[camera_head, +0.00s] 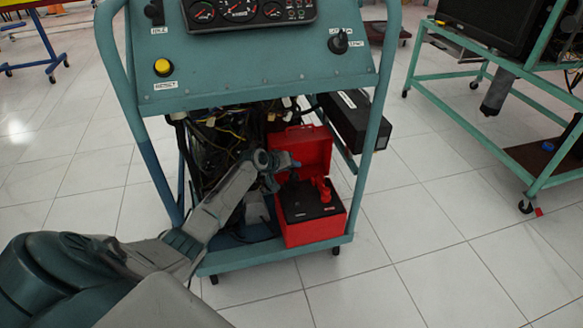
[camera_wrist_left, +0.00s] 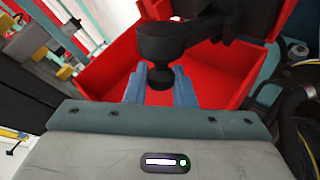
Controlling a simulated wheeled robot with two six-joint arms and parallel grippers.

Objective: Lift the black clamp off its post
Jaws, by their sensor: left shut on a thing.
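The black clamp (camera_wrist_left: 162,44) is large in the left wrist view, with a round dark body and a narrow part below it. My left gripper (camera_wrist_left: 161,82) has its two blue fingers either side of the narrow part and is shut on it. In the head view my left gripper (camera_head: 284,168) is over the left side of the red battery box (camera_head: 315,232), in front of its raised red lid (camera_head: 310,145). The clamp is small and dark there. Its post is hidden, so I cannot tell whether they touch. My right gripper is not in view.
A red clamp (camera_head: 325,189) stands on the box's black top, right of my gripper. The teal trainer frame (camera_head: 160,165) has uprights on both sides and a panel above. Loose wiring (camera_head: 215,140) hangs behind my arm. A black box (camera_head: 357,122) sits at the right.

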